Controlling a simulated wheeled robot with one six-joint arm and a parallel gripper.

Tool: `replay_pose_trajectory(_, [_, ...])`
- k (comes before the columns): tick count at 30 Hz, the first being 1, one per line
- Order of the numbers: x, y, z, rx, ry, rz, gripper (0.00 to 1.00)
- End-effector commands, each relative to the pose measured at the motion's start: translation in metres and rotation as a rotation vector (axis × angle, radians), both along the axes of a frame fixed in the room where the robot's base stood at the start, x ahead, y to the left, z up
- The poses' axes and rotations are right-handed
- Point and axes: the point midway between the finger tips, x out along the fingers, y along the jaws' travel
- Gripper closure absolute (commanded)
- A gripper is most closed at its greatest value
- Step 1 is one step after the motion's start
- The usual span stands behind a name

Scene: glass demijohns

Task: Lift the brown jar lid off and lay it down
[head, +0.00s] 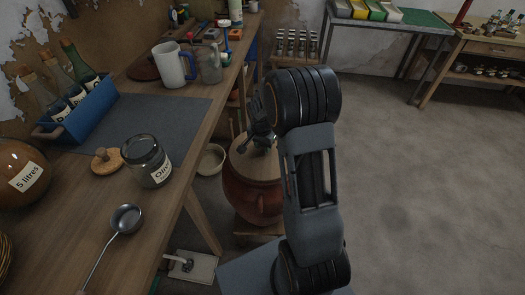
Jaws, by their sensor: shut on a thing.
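The brown jar (253,200) is a round reddish-brown pot on a low wooden stand beside the workbench. Its pale wooden lid (242,164) covers the mouth. Whether the lid rests on the rim or is slightly raised, I cannot tell. My gripper (262,141) points down over the lid's middle and is shut on it, apparently at the knob. The fingers hide the knob, and my arm covers the jar's right side.
The workbench (75,208) on the left holds a glass jar (148,160), a small wooden lid (107,161), a ladle (126,219) and a blue bottle crate (80,108). A pale bowl (210,160) is left of the brown jar. The floor (420,190) at right is clear.

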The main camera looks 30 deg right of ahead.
Motion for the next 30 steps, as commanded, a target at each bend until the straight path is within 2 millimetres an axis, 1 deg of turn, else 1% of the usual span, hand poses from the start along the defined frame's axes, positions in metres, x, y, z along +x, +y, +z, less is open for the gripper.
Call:
replay_pose_trajectory(14, [0.001,0.0,0.004,-0.001,-0.004,0.0,1.0])
replay_pose_trajectory(30, [0.001,0.0,0.019,-0.001,-0.004,0.0,1.0])
